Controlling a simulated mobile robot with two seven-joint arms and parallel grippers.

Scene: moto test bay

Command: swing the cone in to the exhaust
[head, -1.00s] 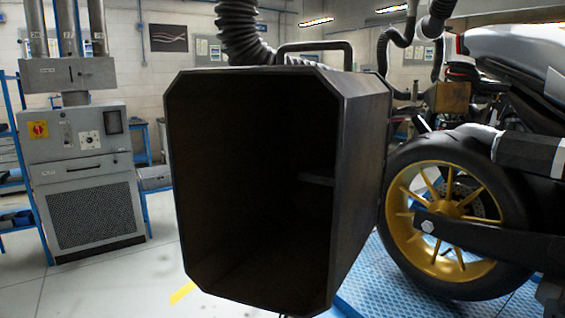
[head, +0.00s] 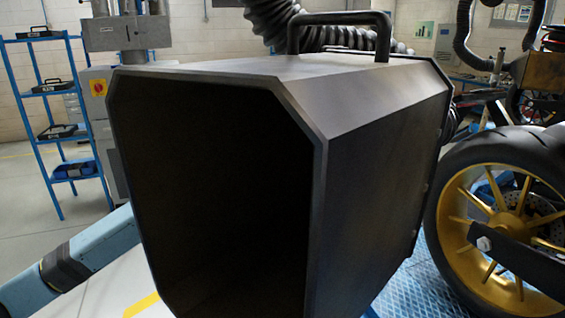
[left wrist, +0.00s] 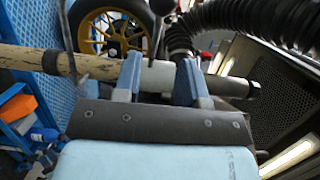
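The cone, a large dark box-shaped hood (head: 375,165) with cut corners and a black top handle, fills the middle of the head view, its open mouth towards me. The motorcycle's rear wheel (head: 455,215) with gold spokes stands at its right; the exhaust does not show in the head view. My left arm passes behind the cone from the left, hiding its gripper there. In the left wrist view, my left gripper (left wrist: 159,82) has two blue fingers apart, with a light grey round piece between or behind them. Whether they clamp it is unclear. My right gripper is out of view.
A ribbed black hose (head: 275,25) runs behind the cone and also shows in the left wrist view (left wrist: 245,20). A blue shelf rack (head: 62,130) stands at the left, beside a grey cabinet. A beige rod (left wrist: 50,60) crosses the left wrist view.

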